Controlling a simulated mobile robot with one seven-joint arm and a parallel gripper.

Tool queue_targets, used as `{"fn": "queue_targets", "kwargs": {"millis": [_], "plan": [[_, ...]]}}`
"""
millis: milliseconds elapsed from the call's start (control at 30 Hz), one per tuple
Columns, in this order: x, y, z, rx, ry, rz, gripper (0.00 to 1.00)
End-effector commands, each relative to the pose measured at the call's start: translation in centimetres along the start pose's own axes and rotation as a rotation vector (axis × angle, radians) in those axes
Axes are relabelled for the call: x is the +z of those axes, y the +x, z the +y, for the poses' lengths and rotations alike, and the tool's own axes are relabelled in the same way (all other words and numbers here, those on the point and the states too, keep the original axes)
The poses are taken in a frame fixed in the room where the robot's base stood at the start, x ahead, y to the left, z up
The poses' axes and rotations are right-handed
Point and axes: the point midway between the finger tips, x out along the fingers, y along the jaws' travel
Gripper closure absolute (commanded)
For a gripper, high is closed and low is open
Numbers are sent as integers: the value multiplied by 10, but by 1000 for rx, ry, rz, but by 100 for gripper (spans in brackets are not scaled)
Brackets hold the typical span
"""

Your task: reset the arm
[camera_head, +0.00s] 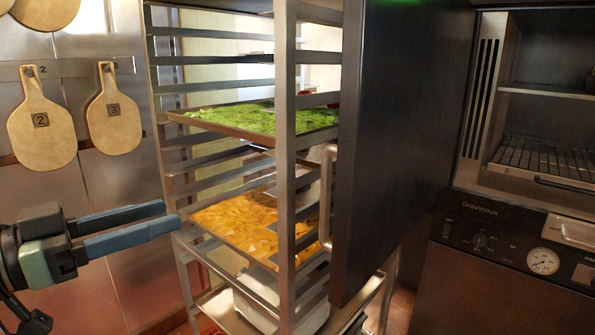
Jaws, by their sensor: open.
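My gripper (163,220) is at the left of the head view, with its two blue-grey fingers pointing right. The fingers are apart with nothing between them. They are in front of the steel rack's left side; I cannot tell whether the tips touch it. Part of my arm shows at the lower left edge, and the rest is out of view.
A steel tray rack (285,180) holds a tray of greens (245,117) and a tray of yellow pieces (240,222). A dark oven door (395,140) stands open beside it. The grill oven (470,255) is at right. Numbered wooden paddles (38,138) hang at left.

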Motion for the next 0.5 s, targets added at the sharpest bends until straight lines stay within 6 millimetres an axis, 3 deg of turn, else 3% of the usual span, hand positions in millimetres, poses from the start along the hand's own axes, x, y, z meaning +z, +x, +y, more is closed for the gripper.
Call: {"fn": "queue_targets", "kwargs": {"millis": [33,267,367,500], "plan": [[-6,16,0,-38,-7,-21,48],[-28,68,-9,-299,-18,-51,48],[-52,88,-4,-434,11,-14,48],[-114,106,29,-627,102,143,48]]}}
